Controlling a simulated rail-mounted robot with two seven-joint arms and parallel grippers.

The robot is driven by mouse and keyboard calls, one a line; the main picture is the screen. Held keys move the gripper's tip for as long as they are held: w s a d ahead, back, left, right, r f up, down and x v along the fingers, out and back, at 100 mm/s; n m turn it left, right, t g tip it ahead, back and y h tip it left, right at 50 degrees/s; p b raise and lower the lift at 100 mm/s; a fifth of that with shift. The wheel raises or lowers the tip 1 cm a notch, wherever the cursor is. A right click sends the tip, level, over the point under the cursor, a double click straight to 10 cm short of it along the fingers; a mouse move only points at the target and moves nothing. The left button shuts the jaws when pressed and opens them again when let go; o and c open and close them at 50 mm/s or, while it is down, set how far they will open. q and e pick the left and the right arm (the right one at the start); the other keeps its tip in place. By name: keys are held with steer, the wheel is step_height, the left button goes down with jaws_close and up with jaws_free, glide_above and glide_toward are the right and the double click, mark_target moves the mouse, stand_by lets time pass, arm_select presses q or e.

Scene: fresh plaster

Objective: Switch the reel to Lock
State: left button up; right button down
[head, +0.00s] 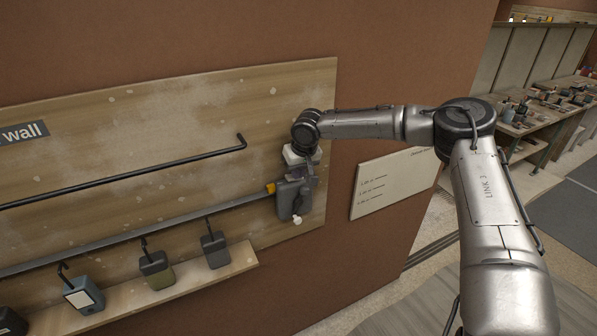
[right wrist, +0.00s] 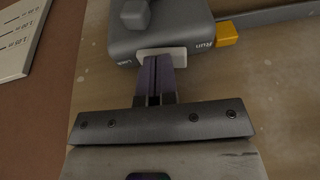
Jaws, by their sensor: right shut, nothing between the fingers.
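The reel (head: 291,200) is a dark grey housing at the right end of the grey rail on the wooden board. In the right wrist view the reel (right wrist: 190,22) appears upside down, with a "Run" label at the right and a partly readable label, seemingly "Lock", at the left. A pale switch plate (right wrist: 178,54) lies between the labels. My right gripper (right wrist: 159,62) is shut and empty, its fingertips over the left part of the plate; I cannot tell whether they touch. In the head view my right gripper (head: 299,172) is at the reel's top. My left gripper is out of view.
A yellow tab (right wrist: 227,34) sits beside the reel where the rail (head: 150,231) meets it. A black bent bar (head: 130,176) runs above. A pale sign (head: 392,183) is on the wall to the right.

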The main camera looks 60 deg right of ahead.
mark_target(301, 181)
steer(key=r+p, duration=0.1)
steer(key=p, duration=0.1)
steer(key=r+p, duration=0.4)
steer(key=shift+s+d, duration=0.3)
steer(key=shift+d, duration=0.05)
steer(key=shift+s+b, duration=0.15)
steer(key=shift+b, duration=0.45)
steer(key=s+d+b+v, duration=0.1)
steer(key=v, duration=0.7)
steer(key=shift+s+d+b, duration=0.35)
steer(key=shift+d+b, duration=0.05)
steer(key=shift+r, duration=0.1)
